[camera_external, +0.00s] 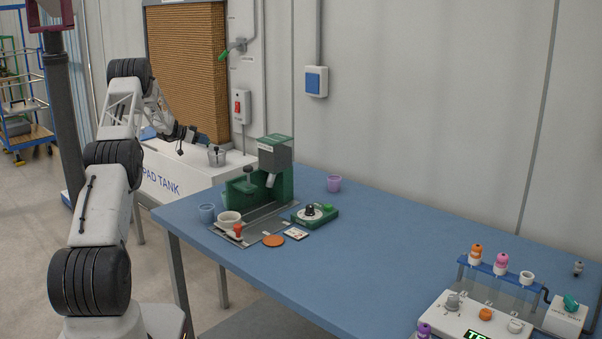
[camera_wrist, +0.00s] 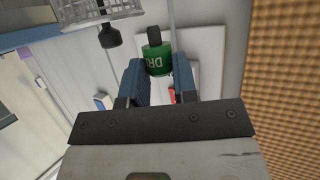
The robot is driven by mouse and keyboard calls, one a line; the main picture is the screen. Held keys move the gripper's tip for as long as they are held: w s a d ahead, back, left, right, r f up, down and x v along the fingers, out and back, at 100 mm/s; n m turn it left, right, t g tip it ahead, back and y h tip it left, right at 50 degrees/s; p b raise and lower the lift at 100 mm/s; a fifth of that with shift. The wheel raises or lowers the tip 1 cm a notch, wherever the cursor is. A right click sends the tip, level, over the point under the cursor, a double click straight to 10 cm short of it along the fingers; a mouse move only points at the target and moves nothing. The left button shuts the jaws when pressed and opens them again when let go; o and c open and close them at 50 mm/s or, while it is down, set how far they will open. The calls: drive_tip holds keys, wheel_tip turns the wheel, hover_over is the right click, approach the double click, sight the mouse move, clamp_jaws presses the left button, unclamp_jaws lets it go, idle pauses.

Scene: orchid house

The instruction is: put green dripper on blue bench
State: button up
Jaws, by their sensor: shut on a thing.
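My gripper shows in the wrist view (camera_wrist: 158,73), its two blue-grey fingers shut on the green dripper (camera_wrist: 157,60). The dripper is a small green cylinder with white lettering and a black end. In the external view my gripper (camera_external: 203,138) is over the white tank at the back left, beyond the bench's far left corner. I cannot make out the dripper there. The blue bench (camera_external: 370,240) runs from the middle to the front right.
The white pad tank (camera_external: 175,178) has a grey cup (camera_external: 217,156) on top. The bench's middle is clear.

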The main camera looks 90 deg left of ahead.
drive_tip(key=y, duration=0.1)
hover_over(199, 162)
drive_tip(key=s+a, duration=0.2)
drive_tip(key=s, duration=0.1)
drive_tip(key=f, duration=0.3)
drive_tip(key=shift+w+d+n, duration=0.1)
drive_tip(key=shift+w+n, duration=0.1)
drive_tip(key=shift+n, duration=0.2)
drive_tip(key=shift+w+d+f, duration=0.25)
drive_tip(key=shift+w+d, duration=0.05)
drive_tip(key=shift+w+d+f+m+h, duration=0.2)
drive_tip(key=shift+w+d+m+h, duration=0.35)
drive_tip(key=shift+w+d, duration=0.5)
drive_tip(key=shift+w+a, duration=0.1)
drive_tip(key=shift+a, duration=0.05)
drive_tip(key=shift+f, duration=0.15)
drive_tip(key=shift+f, duration=1.3)
drive_tip(key=shift+f, duration=0.15)
drive_tip(key=o, duration=0.9)
